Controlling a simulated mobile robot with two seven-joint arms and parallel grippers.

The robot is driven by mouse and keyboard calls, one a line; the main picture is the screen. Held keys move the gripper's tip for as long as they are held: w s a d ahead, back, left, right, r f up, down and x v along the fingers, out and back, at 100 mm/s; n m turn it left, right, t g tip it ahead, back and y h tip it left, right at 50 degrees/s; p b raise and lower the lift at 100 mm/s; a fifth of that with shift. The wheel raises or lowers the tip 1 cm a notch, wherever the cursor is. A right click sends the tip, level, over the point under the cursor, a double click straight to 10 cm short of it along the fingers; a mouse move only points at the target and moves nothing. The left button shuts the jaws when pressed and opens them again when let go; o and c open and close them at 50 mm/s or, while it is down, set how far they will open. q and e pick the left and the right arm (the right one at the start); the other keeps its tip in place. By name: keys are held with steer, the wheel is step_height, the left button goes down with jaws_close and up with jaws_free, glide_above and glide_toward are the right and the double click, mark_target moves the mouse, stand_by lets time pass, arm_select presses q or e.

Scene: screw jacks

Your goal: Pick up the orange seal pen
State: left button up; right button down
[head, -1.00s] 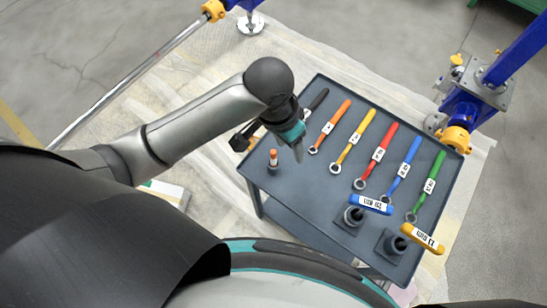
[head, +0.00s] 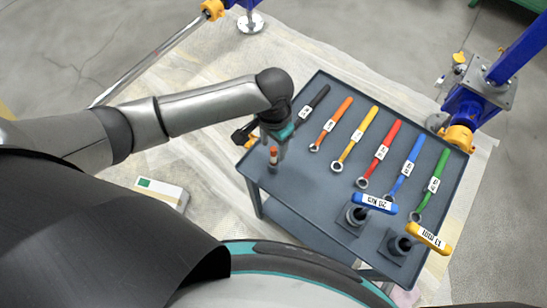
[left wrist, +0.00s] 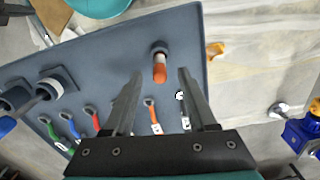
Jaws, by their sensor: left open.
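The orange seal pen (head: 274,153) stands upright in a dark holder at the left corner of the grey tray table (head: 310,185). In the left wrist view the pen (left wrist: 159,73) shows its orange end between the two fingers and beyond their tips, apart from both. My left gripper (head: 279,152) is right at the pen in the head view, pointing down, and partly hidden by its own wrist. In the left wrist view the gripper (left wrist: 160,75) is open and empty. My right gripper is not in view.
Several coloured wrenches, among them an orange one (head: 331,125) and a yellow one (head: 357,138), lie beside the gripper. A blue-handled tool (head: 374,203) and a yellow-handled tool (head: 428,239) stand in sockets at the front right. A white box (head: 162,192) lies on the floor.

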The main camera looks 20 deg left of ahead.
mark_target(274, 155)
arm_select(q)
steer(key=shift+f+b, duration=0.8)
steer(key=shift+f, duration=2)
steer(key=shift+c, duration=0.2)
jaws_close()
